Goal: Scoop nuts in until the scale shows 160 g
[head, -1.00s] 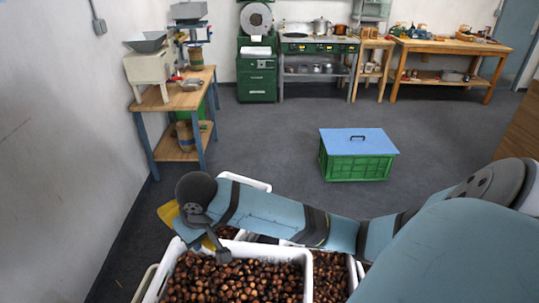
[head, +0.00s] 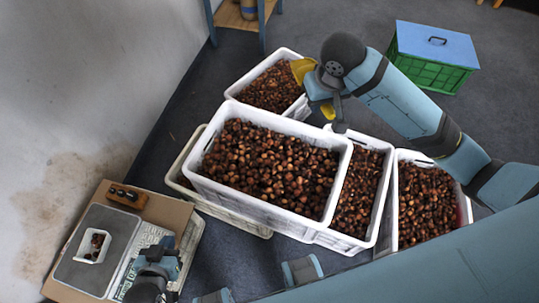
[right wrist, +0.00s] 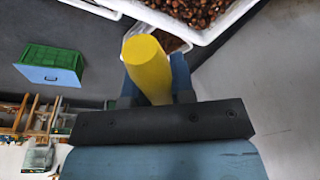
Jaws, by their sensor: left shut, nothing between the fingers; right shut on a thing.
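The scale (head: 72,268) has a grey plate and sits at the lower left. A small white bag or tub (head: 86,257) stands on it with some nuts inside; no readout is legible. My left gripper (head: 158,250) is beside the scale's right side, shut and empty, partly hidden by its own arm. My right gripper (head: 318,88) is shut on a yellow scoop handle (right wrist: 148,68), above the far ends of the nut crates. The yellow also shows in the head view (head: 301,70). The scoop's bowl is not clearly seen. Nuts (head: 268,168) fill the large white crate (head: 262,212).
More white crates of nuts stand behind (head: 240,84) and to the right (head: 386,226) of the large one. A wooden block with dark knobs (head: 127,196) lies by the scale. A green crate with a blue lid (head: 437,45) stands on open floor. A wall borders the left.

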